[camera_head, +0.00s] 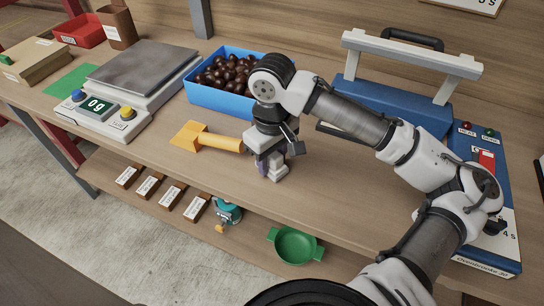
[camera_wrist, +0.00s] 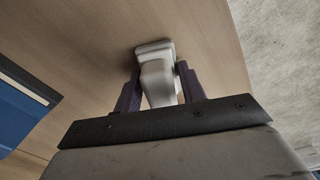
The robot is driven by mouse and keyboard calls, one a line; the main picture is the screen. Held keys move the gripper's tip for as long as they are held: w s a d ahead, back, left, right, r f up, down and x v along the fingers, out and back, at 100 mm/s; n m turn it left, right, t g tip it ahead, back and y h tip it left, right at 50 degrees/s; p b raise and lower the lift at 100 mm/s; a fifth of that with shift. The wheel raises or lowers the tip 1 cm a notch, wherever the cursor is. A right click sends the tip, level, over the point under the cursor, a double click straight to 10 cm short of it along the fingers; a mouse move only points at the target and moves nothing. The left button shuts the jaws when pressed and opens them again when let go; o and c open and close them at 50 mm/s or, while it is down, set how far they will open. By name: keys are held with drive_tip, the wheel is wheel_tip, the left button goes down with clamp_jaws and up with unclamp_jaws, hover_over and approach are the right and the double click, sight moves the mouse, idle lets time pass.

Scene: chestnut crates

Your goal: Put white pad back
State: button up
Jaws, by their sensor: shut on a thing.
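The white pad (camera_wrist: 157,80) is a pale block with a wider foot and a narrower body, held between the two dark fingers of my gripper (camera_wrist: 157,92). In the head view the white pad (camera_head: 277,171) shows under my gripper (camera_head: 270,160), low over the front part of the wooden bench. My gripper is shut on it. The pad's upper part is partly hidden by the fingers. I cannot tell whether its foot touches the bench.
A yellow scoop (camera_head: 215,142) lies just left of my gripper. Behind it stands a blue crate (camera_head: 217,98) of chestnuts. A scale (camera_head: 125,90) is at left, a blue sealing machine (camera_head: 405,100) at right. The lower shelf holds a green bowl (camera_head: 294,246) and several labelled brown blocks (camera_head: 172,200).

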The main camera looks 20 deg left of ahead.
drive_tip(key=shift+f, duration=0.2)
drive_tip(key=o, duration=0.9)
drive_tip(key=shift+o, duration=0.2)
wheel_tip(320, 180, up, 12)
drive_tip(key=shift+r, duration=0.25)
